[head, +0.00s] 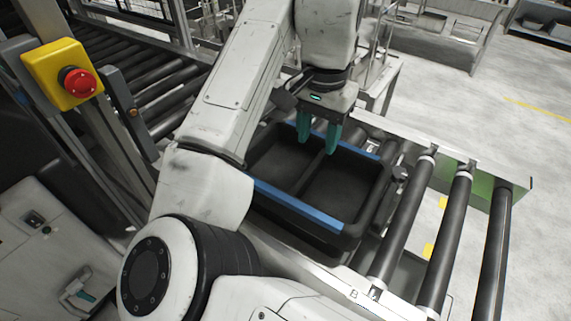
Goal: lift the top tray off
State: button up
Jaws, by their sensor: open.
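A black tray (355,226) with blue strips along its near and far rims sits on the roller conveyor, in the middle of the head view. It has a divider across its inside, and the part I can see inside looks empty. I cannot tell whether another tray is under it. My gripper (319,143) has teal fingers pointing down over the tray's far part, beside the divider. The fingers are apart with nothing between them. I cannot tell whether they touch the tray. My arm hides the tray's left end.
Bare rollers (405,225) run to the right of the tray, with a metal side rail (480,165) behind them. More rollers (140,85) lie at the upper left. A yellow box with a red emergency button (77,82) stands at the left. Open floor lies at the right.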

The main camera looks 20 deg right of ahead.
send_over(309, 170)
jog(key=f, duration=0.5)
jog(key=shift+s+f, duration=0.2)
jog(key=shift+w+f+p, duration=0.2)
jog(key=shift+f+p, duration=0.7)
jog(key=shift+f, duration=1.75)
grip_shut()
